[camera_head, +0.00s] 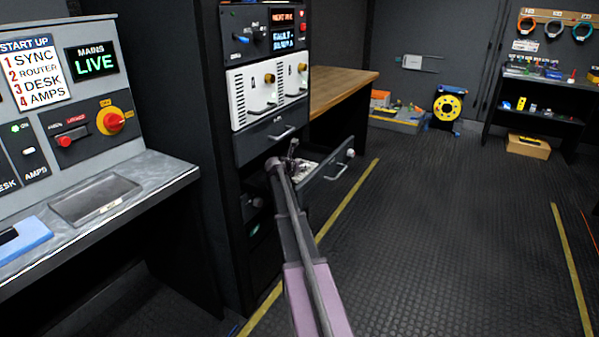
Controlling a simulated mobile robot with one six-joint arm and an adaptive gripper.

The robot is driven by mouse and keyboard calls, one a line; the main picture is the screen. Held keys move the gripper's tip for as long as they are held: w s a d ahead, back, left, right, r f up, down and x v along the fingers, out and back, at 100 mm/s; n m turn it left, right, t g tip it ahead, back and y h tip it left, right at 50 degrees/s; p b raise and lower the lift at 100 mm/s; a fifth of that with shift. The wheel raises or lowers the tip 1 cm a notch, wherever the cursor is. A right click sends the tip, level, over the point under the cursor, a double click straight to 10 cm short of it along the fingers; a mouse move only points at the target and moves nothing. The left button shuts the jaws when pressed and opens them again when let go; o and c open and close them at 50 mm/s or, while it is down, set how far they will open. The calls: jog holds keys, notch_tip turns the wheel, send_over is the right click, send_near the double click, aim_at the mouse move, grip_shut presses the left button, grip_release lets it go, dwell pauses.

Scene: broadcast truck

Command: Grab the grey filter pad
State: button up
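My arm reaches forward from the bottom of the view to an open drawer (340,180) in the dark equipment rack. My gripper (291,153) is at the drawer's left part, over or just inside it. It is small and dark here, so I cannot tell whether its fingers are open or shut. A pale, greyish patch (306,168) shows in the drawer beside the gripper. I cannot tell whether it is the grey filter pad. The arm and the drawer front hide part of the drawer's inside.
A closed drawer (283,134) sits above the open one. A console desk (150,178) with a shallow dark tray (96,200) and a blue item (24,238) stands at left. A wooden worktop (335,86) is behind the rack. The floor at right is clear.

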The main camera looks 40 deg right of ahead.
grip_shut()
jog(key=shift+r, duration=0.1)
notch_tip(320, 180, up, 10)
jog(key=p, duration=1)
dwell(0.8)
